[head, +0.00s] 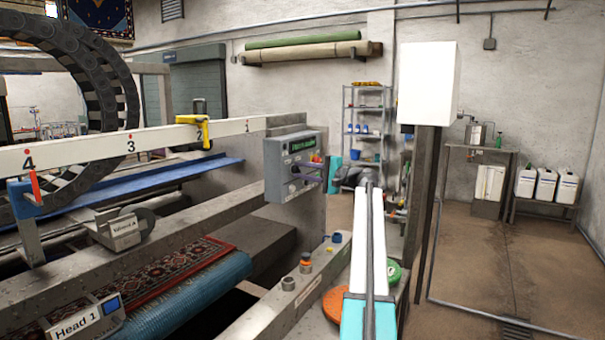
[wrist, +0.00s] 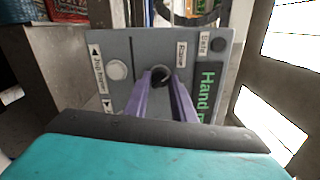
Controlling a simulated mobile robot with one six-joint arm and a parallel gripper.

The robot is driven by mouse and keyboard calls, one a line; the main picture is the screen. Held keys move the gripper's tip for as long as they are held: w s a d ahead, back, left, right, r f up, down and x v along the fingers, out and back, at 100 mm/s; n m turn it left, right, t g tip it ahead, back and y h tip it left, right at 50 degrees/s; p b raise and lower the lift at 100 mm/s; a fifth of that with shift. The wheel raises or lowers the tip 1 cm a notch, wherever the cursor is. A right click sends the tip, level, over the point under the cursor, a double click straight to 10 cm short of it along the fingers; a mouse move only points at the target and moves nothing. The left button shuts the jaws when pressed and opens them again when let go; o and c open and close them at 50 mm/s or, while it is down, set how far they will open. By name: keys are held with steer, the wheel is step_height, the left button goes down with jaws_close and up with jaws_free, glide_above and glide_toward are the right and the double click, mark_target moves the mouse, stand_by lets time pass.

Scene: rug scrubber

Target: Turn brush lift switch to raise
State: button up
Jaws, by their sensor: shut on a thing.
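The control box (head: 280,167) is grey with a green-lit display and stands at the end of the white numbered beam. In the wrist view its panel (wrist: 125,85) fills the middle and looks turned. A dark round switch knob (wrist: 161,73) sits beside a label reading "Raise" (wrist: 181,54). My gripper (wrist: 163,82) has purple fingers, shut on this knob, with one finger on each side of it. In the head view my gripper (head: 312,178) is small against the panel's right part. The knob's pointer direction and any opposite label are hidden or too small to tell.
On the panel are a pale round button (wrist: 117,70), a "Gate" label (wrist: 205,42) with a dark button, and a green display (wrist: 207,95). A patterned rug (head: 165,272) lies at left.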

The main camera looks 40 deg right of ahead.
steer(key=o, duration=1.1)
steer(key=shift+c, duration=0.2)
steer(key=shift+s, duration=0.1)
steer(key=b+v, duration=0.1)
steer(key=v, duration=1.2)
steer(key=shift+s+b, duration=0.3)
